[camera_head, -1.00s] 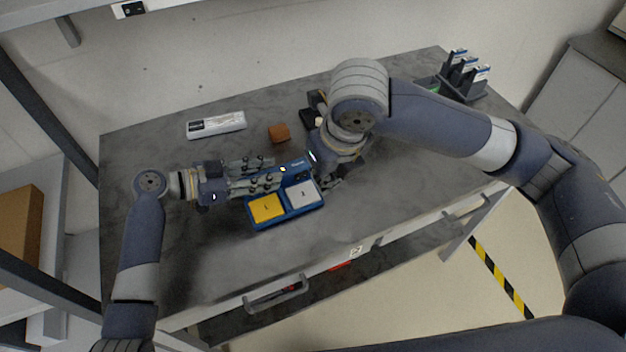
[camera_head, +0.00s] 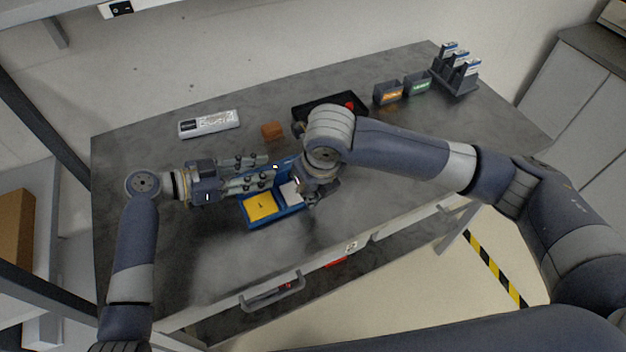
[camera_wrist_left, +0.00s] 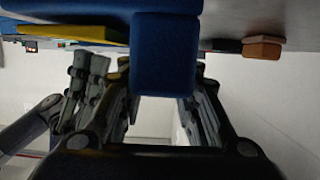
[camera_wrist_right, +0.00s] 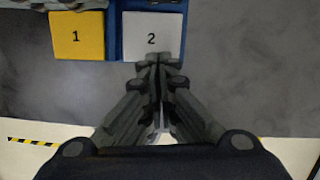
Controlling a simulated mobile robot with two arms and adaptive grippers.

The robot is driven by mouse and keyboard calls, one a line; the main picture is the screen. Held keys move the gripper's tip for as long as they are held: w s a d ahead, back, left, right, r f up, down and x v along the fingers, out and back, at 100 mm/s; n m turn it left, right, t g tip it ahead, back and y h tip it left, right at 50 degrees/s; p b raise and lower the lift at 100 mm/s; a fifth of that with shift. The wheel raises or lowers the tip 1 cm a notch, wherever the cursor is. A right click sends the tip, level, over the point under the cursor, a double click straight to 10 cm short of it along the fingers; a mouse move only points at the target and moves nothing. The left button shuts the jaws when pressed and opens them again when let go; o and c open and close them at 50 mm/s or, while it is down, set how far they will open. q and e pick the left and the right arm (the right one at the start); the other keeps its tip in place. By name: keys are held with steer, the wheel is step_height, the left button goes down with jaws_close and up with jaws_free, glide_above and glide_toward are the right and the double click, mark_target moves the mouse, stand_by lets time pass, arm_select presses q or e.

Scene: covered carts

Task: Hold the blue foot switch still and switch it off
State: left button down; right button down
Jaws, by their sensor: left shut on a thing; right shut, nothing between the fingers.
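The blue foot switch (camera_head: 248,222) lies on the grey table, with a yellow pedal (camera_head: 260,206) marked 1 and a white pedal (camera_head: 290,193) marked 2. My left gripper (camera_head: 272,174) is shut on the foot switch's raised back part; the blue body fills the space between its fingers in the left wrist view (camera_wrist_left: 165,55). My right gripper (camera_wrist_right: 157,62) is shut and empty, its tips over the front edge of the white pedal (camera_wrist_right: 152,32) in the right wrist view. I cannot tell whether the tips touch it. My right arm partly hides the white pedal in the head view.
A brown block (camera_head: 272,130) and a white labelled box (camera_head: 208,124) lie behind my left gripper. A black tray (camera_head: 300,114), two small bins (camera_head: 388,94) and a dark rack (camera_head: 458,82) stand at the back. The table's front left is clear.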

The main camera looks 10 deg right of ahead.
steer(key=shift+w+a, duration=0.3)
steer(key=shift+w, duration=0.3)
steer(key=shift+w+a, duration=0.3)
steer(key=shift+w, duration=0.3)
steer(key=shift+w+a, duration=0.3)
steer(key=shift+w, duration=0.3)
steer(key=shift+w, duration=0.1)
steer(key=shift+w+a+m, duration=0.3)
steer(key=shift+a+m, duration=0.15)
steer(key=shift+m, duration=0.15)
steer(key=shift+d, duration=0.15)
steer(key=shift+w+d, duration=0.2)
steer(key=shift+d, duration=0.55)
